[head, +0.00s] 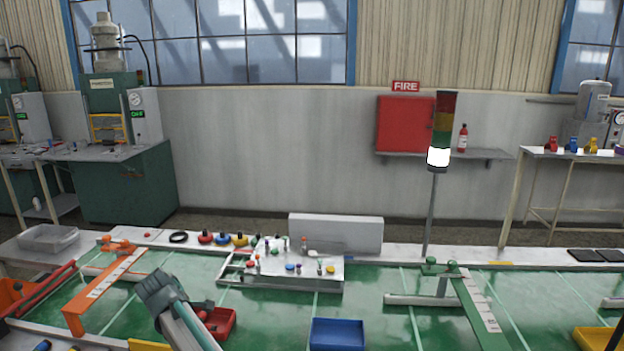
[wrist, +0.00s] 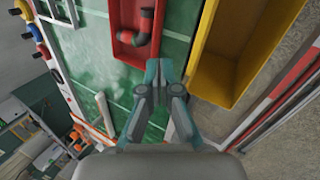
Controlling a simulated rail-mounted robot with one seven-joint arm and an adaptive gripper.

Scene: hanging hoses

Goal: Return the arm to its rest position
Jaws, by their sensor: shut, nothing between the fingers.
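My gripper (wrist: 165,68) is in the lower middle of the wrist view. Its two teal and grey fingers are shut, with their tips close together and nothing between them. In the head view my arm (head: 182,318) rises from the bottom edge at the left of centre, over the green table (head: 265,308). The finger details are too small to tell there. A red tray (wrist: 120,30) with a red bent hose piece (wrist: 145,35) lies beyond the fingertips in the wrist view. The gripper is apart from the hose piece.
A yellow bin (wrist: 235,45) is right of my gripper in the wrist view. In the head view, a blue bin (head: 337,334) stands right of my arm, an orange stand (head: 105,288) left of it, and a white fixture board (head: 305,277) behind. A signal tower (head: 438,160) stands further right.

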